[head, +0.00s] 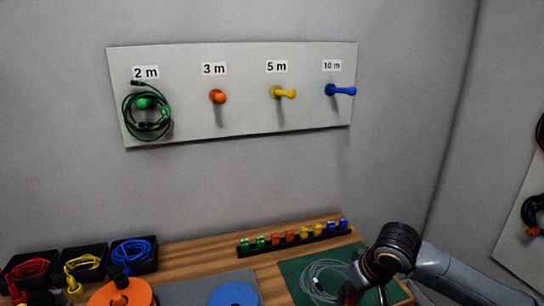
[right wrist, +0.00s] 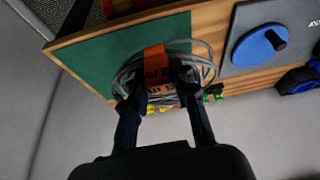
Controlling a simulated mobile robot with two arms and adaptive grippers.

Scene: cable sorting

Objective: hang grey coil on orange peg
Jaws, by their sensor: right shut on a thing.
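The grey coil (head: 322,278) is a loose ring of cable with an orange tag, over the green mat at the bench's right end. In the right wrist view the grey coil (right wrist: 124,78) lies between the fingers of my right gripper (right wrist: 172,88), which is shut on it at the orange tag (right wrist: 155,63). I cannot tell whether the coil touches the mat. The orange peg (head: 218,97) sticks out of the wall board under the "3 m" label and is empty. My left gripper does not show.
The wall board (head: 186,127) also has a green peg holding a green coil (head: 147,113), and empty yellow (head: 284,93) and blue (head: 341,90) pegs. Below it stand a rack of coloured pieces (head: 293,236), black bins with cables (head: 134,252), an orange reel (head: 120,293) and a blue disc (head: 234,294).

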